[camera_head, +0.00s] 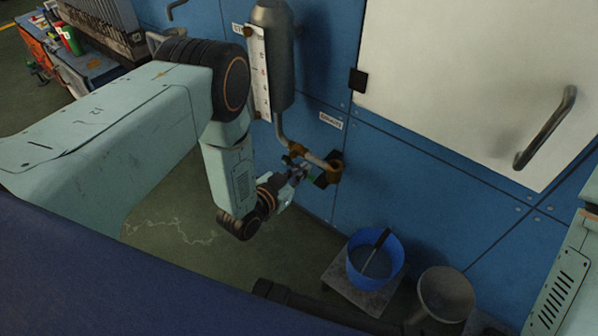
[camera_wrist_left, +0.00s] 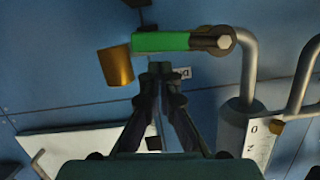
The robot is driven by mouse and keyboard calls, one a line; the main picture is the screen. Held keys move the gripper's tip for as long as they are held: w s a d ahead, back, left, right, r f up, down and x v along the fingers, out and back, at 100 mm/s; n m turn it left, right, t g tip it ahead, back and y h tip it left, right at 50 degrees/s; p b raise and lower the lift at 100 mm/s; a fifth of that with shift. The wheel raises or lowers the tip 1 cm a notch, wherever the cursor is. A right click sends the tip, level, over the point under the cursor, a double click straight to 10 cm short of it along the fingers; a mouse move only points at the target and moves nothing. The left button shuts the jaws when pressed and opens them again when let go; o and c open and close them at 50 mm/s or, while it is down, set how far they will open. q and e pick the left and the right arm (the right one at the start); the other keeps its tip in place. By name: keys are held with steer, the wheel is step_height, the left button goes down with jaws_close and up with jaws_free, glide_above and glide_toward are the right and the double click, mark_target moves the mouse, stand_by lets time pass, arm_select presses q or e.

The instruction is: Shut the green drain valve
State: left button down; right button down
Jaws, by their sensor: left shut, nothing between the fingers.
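The drain valve's green handle (camera_wrist_left: 160,41) lies level across the upper middle of the left wrist view, its dark end at a hex nut on the pipe. In the head view only a small green part (camera_head: 311,175) shows beside my gripper. A brass fitting (camera_head: 334,164) sits at the pipe's end; a brass piece (camera_wrist_left: 115,66) is left of the handle in the wrist view. My left gripper (camera_head: 301,171) is shut and empty, its fingertips (camera_wrist_left: 160,69) just below the handle in the wrist view. I cannot tell whether they touch it. My right gripper is out of view.
A grey cylinder (camera_head: 273,65) with a white scale (camera_head: 259,75) stands above the pipe (camera_head: 296,128) on the blue wall. A white panel with a handle (camera_head: 546,128) is at right.

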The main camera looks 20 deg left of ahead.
arm_select(q)
steer(key=shift+f, duration=0.35)
